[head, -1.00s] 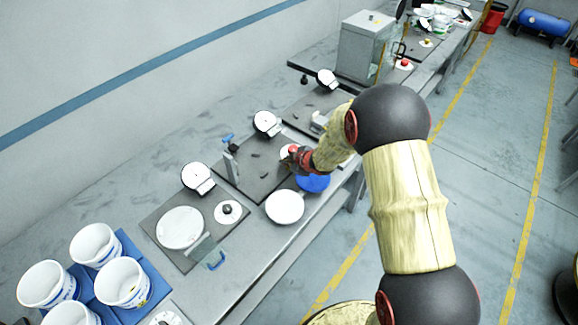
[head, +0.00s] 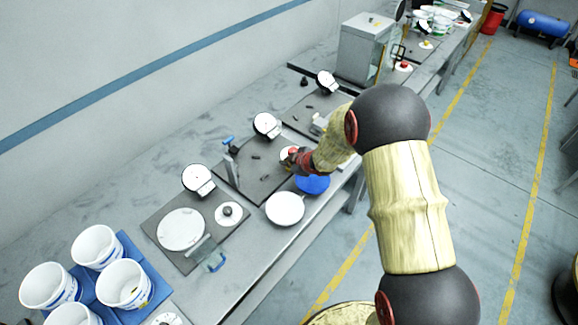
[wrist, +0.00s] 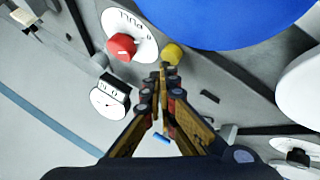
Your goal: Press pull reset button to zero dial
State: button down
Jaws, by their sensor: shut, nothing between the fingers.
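The red reset button (wrist: 122,47) stands on a round white plate (wrist: 146,45) marked "PULL" and "0", at the upper left of the wrist view. My gripper (wrist: 164,72) is shut and empty, its tips to the right of and below the red button, apart from it in the picture. A yellow round knob (wrist: 173,54) shows just beyond the tips; I cannot tell whether they touch it. A white-faced dial (wrist: 109,101) is left of the fingers; its reading is too small to tell. In the head view my gripper (head: 291,160) is low over the middle station, near its dial (head: 267,125).
A large blue disc (wrist: 225,18) lies close to the fingers, and also shows in the head view (head: 313,184). A white round pan (head: 285,208) is beside it. Other dial stations line the bench. White buckets (head: 97,247) stand at the lower left.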

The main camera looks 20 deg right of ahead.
aim_at(288, 169)
jog(key=shift+r, duration=0.35)
jog(key=shift+r, duration=0.1)
notch_tip(288, 169, up, 5)
jog(key=p, duration=0.5)
dwell(0.5)
